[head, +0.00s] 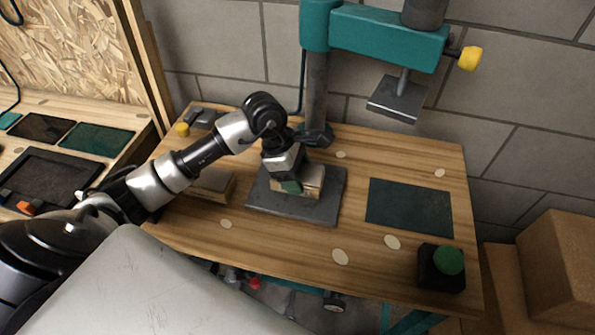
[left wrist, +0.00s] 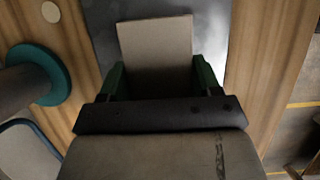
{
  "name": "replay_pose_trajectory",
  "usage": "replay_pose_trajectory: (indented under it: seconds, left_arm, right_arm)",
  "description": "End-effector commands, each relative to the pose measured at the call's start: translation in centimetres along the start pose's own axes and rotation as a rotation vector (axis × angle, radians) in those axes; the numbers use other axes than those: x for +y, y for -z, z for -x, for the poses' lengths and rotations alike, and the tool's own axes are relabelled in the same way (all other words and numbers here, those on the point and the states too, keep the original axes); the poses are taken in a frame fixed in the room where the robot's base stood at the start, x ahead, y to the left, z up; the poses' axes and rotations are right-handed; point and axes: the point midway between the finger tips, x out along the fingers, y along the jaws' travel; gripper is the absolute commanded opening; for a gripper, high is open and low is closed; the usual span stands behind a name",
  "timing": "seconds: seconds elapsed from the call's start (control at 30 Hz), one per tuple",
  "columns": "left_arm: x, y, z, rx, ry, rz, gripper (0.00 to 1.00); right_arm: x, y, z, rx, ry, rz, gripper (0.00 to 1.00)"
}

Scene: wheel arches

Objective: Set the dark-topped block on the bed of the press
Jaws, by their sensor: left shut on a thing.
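My left gripper (head: 289,184) points down over the grey bed plate (head: 322,211) of the press, shut on a wooden block (head: 312,179). The block is over the bed within its edges; I cannot tell whether it touches the plate. My gripper hides much of its top. In the left wrist view the block (left wrist: 155,45) sits between the green fingers, its face greyish-brown, with the bed (left wrist: 210,25) behind it. The press has a teal head (head: 385,38) and a ram plate (head: 397,98) raised high, to the right of the block. My right gripper is out of view.
Another wooden block (head: 214,187) lies on the table left of the bed, partly behind my arm. The press column (head: 317,85) rises behind the bed. A dark mat (head: 409,207) lies bare on the right. A green button on a black box (head: 441,267) stands front right.

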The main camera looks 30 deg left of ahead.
Motion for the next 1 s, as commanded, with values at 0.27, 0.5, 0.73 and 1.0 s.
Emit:
replay_pose_trajectory:
  seconds: [0.27, 0.5, 0.73, 1.0]
  left_arm:
    - [0.0, 0.1, -0.2, 0.001, 0.000, 0.000, 0.86]
    - [0.0, 0.1, -0.2, 0.001, 0.000, 0.000, 0.89]
    - [0.1, 0.1, 1.4, 0.003, -0.005, -0.001, 0.89]
    - [0.1, 0.1, 7.2, 0.002, -0.006, 0.000, 0.89]
  right_arm:
    - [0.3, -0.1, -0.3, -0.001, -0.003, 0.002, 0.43]
    - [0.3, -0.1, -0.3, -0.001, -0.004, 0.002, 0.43]
    - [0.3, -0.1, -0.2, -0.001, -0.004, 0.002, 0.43]
    - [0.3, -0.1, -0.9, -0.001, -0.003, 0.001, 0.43]
